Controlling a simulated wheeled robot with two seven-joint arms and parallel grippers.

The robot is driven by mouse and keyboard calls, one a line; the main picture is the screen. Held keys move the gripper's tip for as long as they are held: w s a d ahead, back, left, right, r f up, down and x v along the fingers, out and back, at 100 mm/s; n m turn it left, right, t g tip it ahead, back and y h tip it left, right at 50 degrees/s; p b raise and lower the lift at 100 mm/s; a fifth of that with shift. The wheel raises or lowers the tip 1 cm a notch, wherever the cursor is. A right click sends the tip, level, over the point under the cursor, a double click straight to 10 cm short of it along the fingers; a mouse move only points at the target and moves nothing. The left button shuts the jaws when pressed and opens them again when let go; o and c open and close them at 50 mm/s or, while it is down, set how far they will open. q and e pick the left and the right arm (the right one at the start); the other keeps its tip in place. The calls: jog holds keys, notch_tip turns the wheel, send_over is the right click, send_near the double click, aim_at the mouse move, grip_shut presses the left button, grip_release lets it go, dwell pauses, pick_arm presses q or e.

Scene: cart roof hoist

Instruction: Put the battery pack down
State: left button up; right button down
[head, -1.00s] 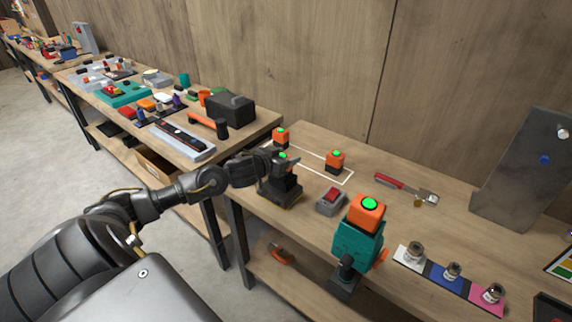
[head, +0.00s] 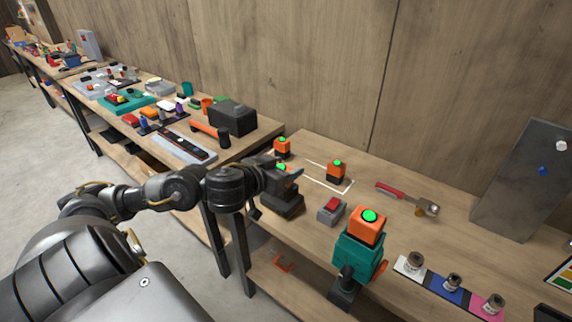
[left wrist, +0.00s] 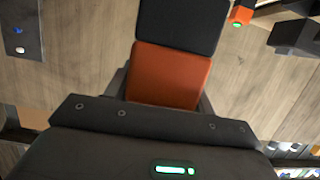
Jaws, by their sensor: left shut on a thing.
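My left gripper (head: 289,174) is over the near left part of the bench, close to a white outlined rectangle (head: 343,188). It is shut on a battery pack, seen in the left wrist view as an orange and black block (left wrist: 172,75). In the head view the fingers mostly hide this pack; a green light shows beside them. Two other orange and black packs with green tops stand at the outline: one at the back left (head: 282,147), one at the right (head: 336,171). I cannot tell whether the held pack touches anything. My right gripper is not in view.
A dark block (head: 285,207) sits just below the gripper. A grey box with a red top (head: 331,211) and a teal drill with an orange pack (head: 358,255) stand to the right. A red-handled tool (head: 392,190) lies behind. Bare bench lies between.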

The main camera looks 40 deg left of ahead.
pick_arm(q)
jog(key=w+d+r+b, duration=0.1)
jog(key=w+d+r, duration=0.1)
jog(key=d, duration=0.5)
jog(key=w+d+r, duration=0.2)
jog(key=w+d, duration=0.2)
jog(key=d, duration=0.4)
jog(key=shift+b, duration=0.4)
jog(key=shift+d, duration=0.1)
